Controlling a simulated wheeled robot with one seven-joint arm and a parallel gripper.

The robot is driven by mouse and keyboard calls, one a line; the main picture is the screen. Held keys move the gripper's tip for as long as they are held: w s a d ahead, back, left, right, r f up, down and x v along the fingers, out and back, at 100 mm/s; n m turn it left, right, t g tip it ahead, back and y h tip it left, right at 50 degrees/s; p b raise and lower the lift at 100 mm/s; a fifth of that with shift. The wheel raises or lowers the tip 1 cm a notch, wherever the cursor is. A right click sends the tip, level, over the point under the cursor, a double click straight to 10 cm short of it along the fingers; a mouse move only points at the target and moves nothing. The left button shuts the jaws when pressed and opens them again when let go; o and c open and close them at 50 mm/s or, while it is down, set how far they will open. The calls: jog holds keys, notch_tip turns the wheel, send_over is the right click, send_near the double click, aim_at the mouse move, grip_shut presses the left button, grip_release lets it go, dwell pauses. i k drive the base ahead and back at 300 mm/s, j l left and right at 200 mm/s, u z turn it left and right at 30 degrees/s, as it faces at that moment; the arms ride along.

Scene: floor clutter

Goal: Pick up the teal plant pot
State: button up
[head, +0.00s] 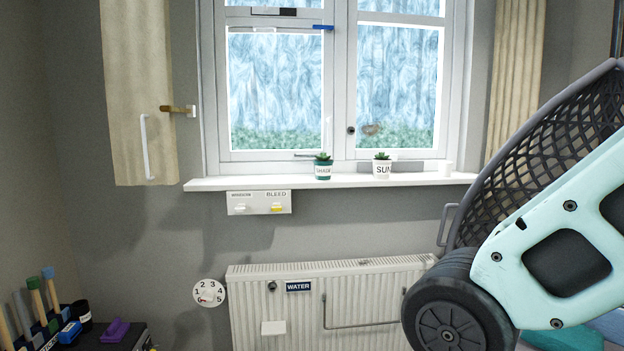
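The teal plant pot (323,176) stands upright on the white windowsill (240,184) in the head view. It holds a small green plant and has a white band with dark lettering that seems to read "SHADE". A white pot (382,173) marked "SUN", also with a green plant, stands to its right, with a gap between them. My gripper is not in view, so I cannot see whether it is open or shut.
A radiator (370,290) stands below the sill, with a switch panel (258,203) above it at left. Tools and a purple object (115,330) sit at lower left. Large close parts block the right side.

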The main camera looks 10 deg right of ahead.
aim_at(322, 165)
jog(key=i+z, duration=0.1)
jog(key=i, duration=0.3)
jog(key=i+j+u, duration=0.1)
jog(key=i, duration=0.3)
jog(key=i+j+u, duration=0.15)
jog(key=i, duration=0.3)
